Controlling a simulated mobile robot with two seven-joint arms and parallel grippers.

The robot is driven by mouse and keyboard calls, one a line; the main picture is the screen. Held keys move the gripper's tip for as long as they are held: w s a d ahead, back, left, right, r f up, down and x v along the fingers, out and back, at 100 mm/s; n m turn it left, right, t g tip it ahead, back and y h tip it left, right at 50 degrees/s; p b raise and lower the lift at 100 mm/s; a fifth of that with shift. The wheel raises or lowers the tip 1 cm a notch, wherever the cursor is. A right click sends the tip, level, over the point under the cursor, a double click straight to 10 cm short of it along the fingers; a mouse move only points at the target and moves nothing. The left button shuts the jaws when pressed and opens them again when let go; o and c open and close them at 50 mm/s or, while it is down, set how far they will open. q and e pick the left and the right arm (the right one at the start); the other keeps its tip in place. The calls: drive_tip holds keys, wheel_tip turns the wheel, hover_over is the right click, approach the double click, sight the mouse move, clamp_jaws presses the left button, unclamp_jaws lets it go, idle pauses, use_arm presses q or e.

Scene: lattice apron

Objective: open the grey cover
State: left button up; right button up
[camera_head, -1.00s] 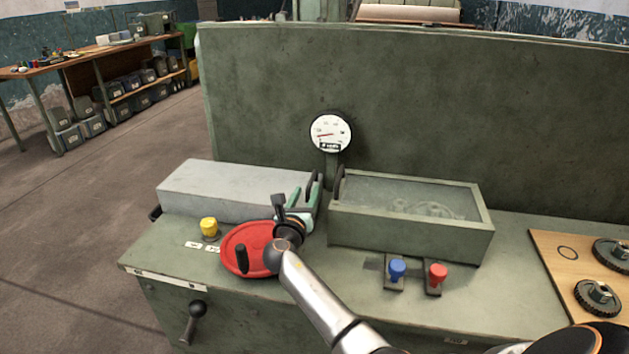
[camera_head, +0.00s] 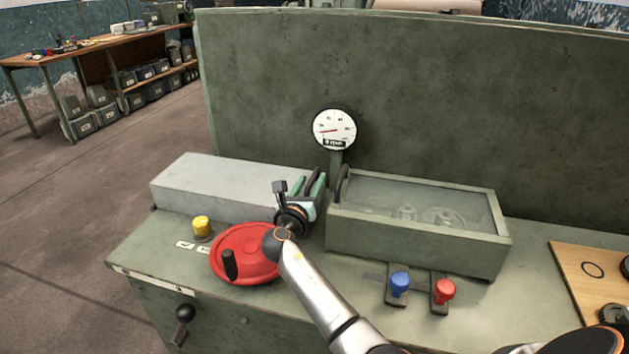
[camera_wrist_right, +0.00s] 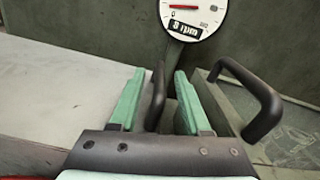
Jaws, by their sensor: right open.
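The grey cover (camera_head: 225,182) is a long light grey box lid at the left of the green bench, and it looks closed. Its dark handle (camera_wrist_right: 158,100) stands at its right end. My right gripper (camera_head: 313,187) has green fingers and is open at that handle. In the right wrist view the handle shows between the two fingers (camera_wrist_right: 158,78), with gaps visible, so it is not clamped. My left gripper is out of view.
Close to the right is a green box with a glass top (camera_head: 415,235) and its own dark handle (camera_wrist_right: 260,100). A gauge (camera_head: 334,129) stands behind. A red handwheel (camera_head: 245,254), yellow knob (camera_head: 201,226), blue knob (camera_head: 400,283) and red knob (camera_head: 444,291) are in front.

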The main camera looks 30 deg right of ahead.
drive_tip(key=shift+w+d, duration=0.1)
drive_tip(key=shift+d, duration=0.05)
drive_tip(key=shift+c, duration=0.2)
clamp_jaws()
idle(0.3)
idle(1.1)
